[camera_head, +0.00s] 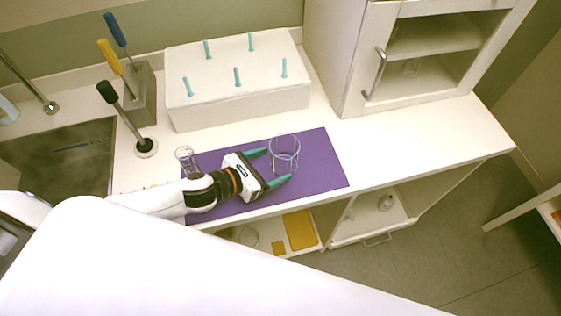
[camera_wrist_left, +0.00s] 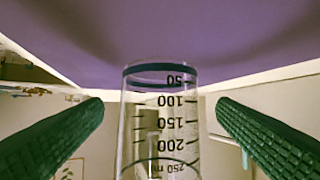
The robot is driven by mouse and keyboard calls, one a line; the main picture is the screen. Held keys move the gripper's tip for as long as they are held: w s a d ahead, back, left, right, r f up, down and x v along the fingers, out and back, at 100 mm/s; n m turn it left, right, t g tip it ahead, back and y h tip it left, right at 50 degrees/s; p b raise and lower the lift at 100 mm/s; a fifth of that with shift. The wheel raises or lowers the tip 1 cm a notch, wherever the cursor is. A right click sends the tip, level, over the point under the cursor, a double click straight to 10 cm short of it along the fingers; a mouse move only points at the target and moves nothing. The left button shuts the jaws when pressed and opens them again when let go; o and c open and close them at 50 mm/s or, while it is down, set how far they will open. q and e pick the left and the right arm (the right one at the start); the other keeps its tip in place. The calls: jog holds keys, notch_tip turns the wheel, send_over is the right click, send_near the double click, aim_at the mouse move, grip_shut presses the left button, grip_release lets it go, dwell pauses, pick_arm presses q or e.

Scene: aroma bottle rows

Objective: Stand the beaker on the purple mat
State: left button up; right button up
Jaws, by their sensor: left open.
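The clear glass beaker (camera_head: 285,146) stands upright on the purple mat (camera_head: 325,165), in its middle part. My left gripper (camera_head: 279,165) is open, with one teal finger on each side of the beaker. In the left wrist view the beaker (camera_wrist_left: 160,125), with black volume marks and a dark ring at its base, shows between the two fingers. Gaps show between it and both fingers. The purple mat (camera_wrist_left: 230,35) fills the top of that view. My right gripper is not in view.
A smaller glass vessel (camera_head: 186,158) stands near the mat's left edge, by my left wrist. A white block with teal pegs (camera_head: 237,95) stands behind the mat. A holder with coloured-handled tools (camera_head: 141,95) and a sink (camera_head: 60,160) are at left. The counter right of the mat is clear.

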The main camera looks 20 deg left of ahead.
aim_at(274, 164)
pick_arm(q)
jog(key=v, duration=0.2)
jog(key=shift+s+a, duration=0.15)
jog(key=shift+s, duration=0.1)
jog(key=shift+s+a+r, duration=0.1)
jog(key=shift+s+r, duration=0.1)
jog(key=shift+r, duration=0.05)
